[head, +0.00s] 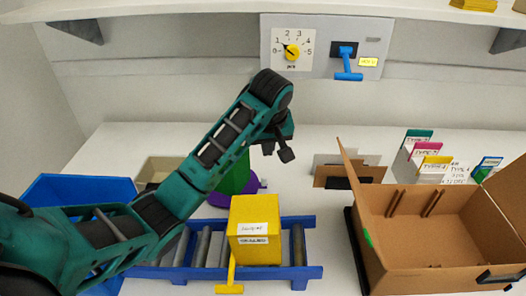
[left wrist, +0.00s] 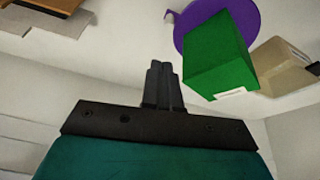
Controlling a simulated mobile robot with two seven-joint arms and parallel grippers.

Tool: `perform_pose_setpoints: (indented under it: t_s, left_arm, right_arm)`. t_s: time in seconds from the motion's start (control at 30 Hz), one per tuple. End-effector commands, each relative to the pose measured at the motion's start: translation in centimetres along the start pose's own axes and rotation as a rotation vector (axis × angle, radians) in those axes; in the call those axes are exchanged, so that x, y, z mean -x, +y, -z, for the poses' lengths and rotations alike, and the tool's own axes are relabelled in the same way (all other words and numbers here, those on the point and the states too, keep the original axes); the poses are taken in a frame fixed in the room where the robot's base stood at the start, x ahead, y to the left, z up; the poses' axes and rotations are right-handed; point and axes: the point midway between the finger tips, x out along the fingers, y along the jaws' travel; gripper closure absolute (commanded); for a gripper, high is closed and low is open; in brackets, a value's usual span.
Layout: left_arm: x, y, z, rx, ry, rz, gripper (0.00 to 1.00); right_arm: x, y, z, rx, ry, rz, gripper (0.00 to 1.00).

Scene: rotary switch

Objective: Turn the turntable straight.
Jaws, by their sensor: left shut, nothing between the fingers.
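The turntable is a purple disc (head: 252,187) on the table behind the conveyor, with a small tab at its rim. A green box (head: 236,173) stands on it, partly hidden by my left arm and the yellow box. In the left wrist view the disc (left wrist: 249,18) shows with its tab at left, and the green box (left wrist: 212,58) sits turned at an angle with a white label low on its side. My left gripper (head: 286,155) is shut and empty, to the right of the green box and apart from it; its fingers (left wrist: 160,68) show together. My right gripper is not in view.
A blue roller conveyor (head: 314,272) carries a yellow box (head: 254,222) in front. An open cardboard box (head: 400,235) stands at right, a blue bin (head: 75,188) at left, and a beige bin (head: 158,170) beside the turntable. A switch panel (head: 320,70) is on the wall.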

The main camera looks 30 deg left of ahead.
Motion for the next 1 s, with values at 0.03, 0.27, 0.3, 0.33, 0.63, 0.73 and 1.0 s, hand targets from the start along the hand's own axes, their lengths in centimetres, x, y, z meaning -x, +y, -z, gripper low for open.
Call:
perform_pose_setpoints:
  t_s: [0.03, 0.27, 0.3, 0.33, 0.63, 0.73, 1.0]
  left_arm:
    - [0.2, -0.1, -0.2, -0.003, -0.009, 0.019, 1.0]
    - [-1.1, -0.6, -0.6, -0.007, -0.025, 0.05, 1.0]
    - [-1.7, -0.6, -0.6, -0.007, -0.025, 0.05, 1.0]
    - [-2.2, -0.7, -0.6, -0.007, -0.024, 0.05, 1.0]
    - [-7.5, -0.9, -0.7, -0.006, -0.024, 0.049, 1.0]
    - [-8.7, -0.9, -0.7, -0.006, -0.023, 0.046, 1.0]
    - [-9.8, -0.9, -0.7, -0.006, -0.022, 0.045, 1.0]
  right_arm:
    - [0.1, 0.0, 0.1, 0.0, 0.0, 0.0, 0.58]
    - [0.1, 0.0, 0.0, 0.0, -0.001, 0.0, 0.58]
    - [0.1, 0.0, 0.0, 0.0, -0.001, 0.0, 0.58]
    - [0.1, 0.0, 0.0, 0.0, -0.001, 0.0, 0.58]
    - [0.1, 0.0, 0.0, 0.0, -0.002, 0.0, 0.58]
    - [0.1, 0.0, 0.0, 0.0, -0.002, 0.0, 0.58]
    - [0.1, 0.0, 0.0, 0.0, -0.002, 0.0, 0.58]
